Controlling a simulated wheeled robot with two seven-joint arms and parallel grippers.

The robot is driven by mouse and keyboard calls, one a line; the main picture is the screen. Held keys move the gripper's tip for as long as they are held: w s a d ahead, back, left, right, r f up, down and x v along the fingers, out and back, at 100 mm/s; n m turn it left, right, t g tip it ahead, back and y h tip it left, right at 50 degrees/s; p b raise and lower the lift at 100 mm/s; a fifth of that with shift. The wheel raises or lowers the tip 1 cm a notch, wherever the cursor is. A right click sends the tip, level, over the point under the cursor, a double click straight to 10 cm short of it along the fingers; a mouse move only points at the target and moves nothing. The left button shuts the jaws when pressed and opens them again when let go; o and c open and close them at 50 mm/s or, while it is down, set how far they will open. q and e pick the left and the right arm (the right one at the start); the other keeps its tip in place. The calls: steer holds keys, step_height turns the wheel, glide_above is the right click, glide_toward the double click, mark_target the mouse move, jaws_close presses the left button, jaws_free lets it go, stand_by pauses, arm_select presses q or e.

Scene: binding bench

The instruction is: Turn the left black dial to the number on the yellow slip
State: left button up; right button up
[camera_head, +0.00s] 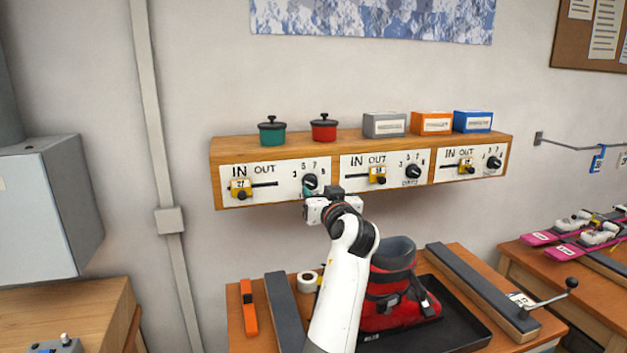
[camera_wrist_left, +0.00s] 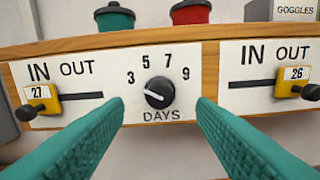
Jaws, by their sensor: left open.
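The left black dial (camera_head: 310,181) is on the left white panel, above the word DAYS, with 3, 5, 7 and 9 around it. In the left wrist view the dial (camera_wrist_left: 159,92) shows a white mark slanting to the upper left, roughly toward the 3. My left gripper (camera_head: 308,190) is open in front of the panel. In the wrist view its teal fingers (camera_wrist_left: 160,108) lie either side of the dial, with gaps; contact is not visible. I cannot make out a separate yellow slip. My right gripper is not in view.
Yellow sliders marked 27 (camera_wrist_left: 42,105) and 26 (camera_wrist_left: 292,88) flank the dial. Pots (camera_head: 323,130) and boxes (camera_head: 384,124) stand on the wooden shelf box (camera_head: 216,160). Below, a red ski boot (camera_head: 400,305) stands on the bench. Two more dials sit further right.

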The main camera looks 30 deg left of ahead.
mark_target(312, 185)
arm_select(q)
steer(key=p+x, duration=0.1)
steer(key=x, duration=0.4)
steer(key=shift+a+f, duration=0.1)
steer(key=shift+f, duration=0.05)
steer(key=shift+w+a, duration=0.35)
steer(key=shift+a, duration=0.05)
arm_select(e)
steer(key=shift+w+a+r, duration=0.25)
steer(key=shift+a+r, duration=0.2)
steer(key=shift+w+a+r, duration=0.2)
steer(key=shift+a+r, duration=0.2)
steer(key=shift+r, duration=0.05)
arm_select(q)
steer(key=c, duration=1)
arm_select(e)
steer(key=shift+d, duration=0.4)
